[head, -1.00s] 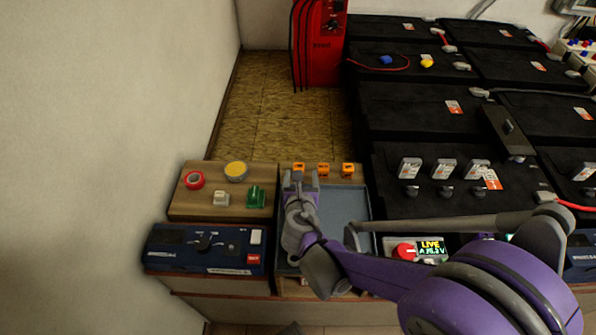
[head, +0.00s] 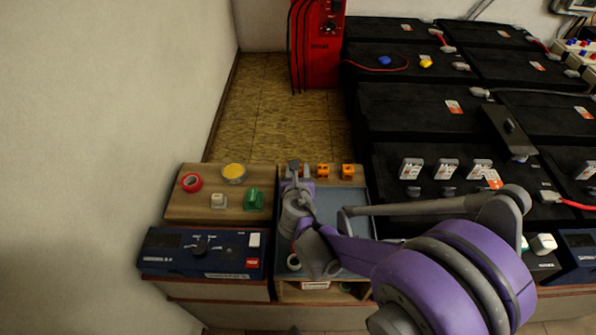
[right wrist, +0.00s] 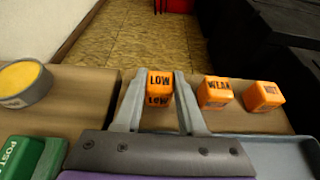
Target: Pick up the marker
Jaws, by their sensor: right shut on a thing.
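Three orange blocks stand at the back of a wooden shelf behind a grey tray. The left one, the orange LOW block (right wrist: 159,88), is between the fingers of my right gripper (right wrist: 158,100) in the right wrist view. The fingers are shut on its two sides. In the head view my right gripper (head: 297,171) covers most of this block. I cannot tell whether it is off the wood. The WEAK block (right wrist: 215,92) and a third orange block (right wrist: 264,96) stand to its right, apart from the gripper. My left gripper is out of view.
A wooden board (head: 180,210) on the left holds red tape (head: 191,182), a yellow-topped round tin (head: 234,173), a small white switch (head: 218,200) and a green block (head: 254,199). The grey tray (head: 352,222) lies in front of the blocks. Black battery cases (head: 410,105) fill the right.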

